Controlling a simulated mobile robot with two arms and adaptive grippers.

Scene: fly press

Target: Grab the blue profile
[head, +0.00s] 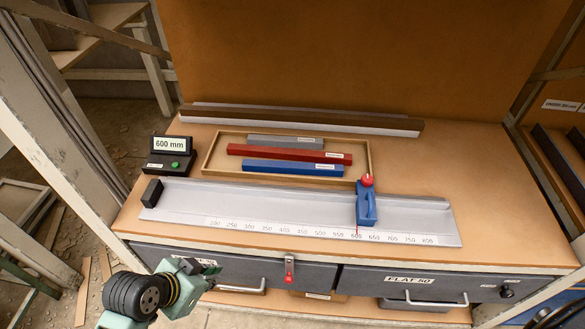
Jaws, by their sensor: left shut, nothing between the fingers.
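The blue profile (292,167) is a long blue bar with a small white label at its right end. It lies in a shallow wooden tray (369,158), in front of a red profile (285,153) and a shorter grey profile (282,141). My left gripper (213,267) is shut and empty, at the lower left in front of the bench's drawers. It is well apart from the blue profile and nearer to me. My right gripper is not in view.
A grey measuring rail (280,212) with a black end block (152,192) and a blue slider (366,205) with a red knob lies between the tray and the front edge. A display (170,152) reading 600 mm stands left. A brown bar (300,118) lies behind the tray.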

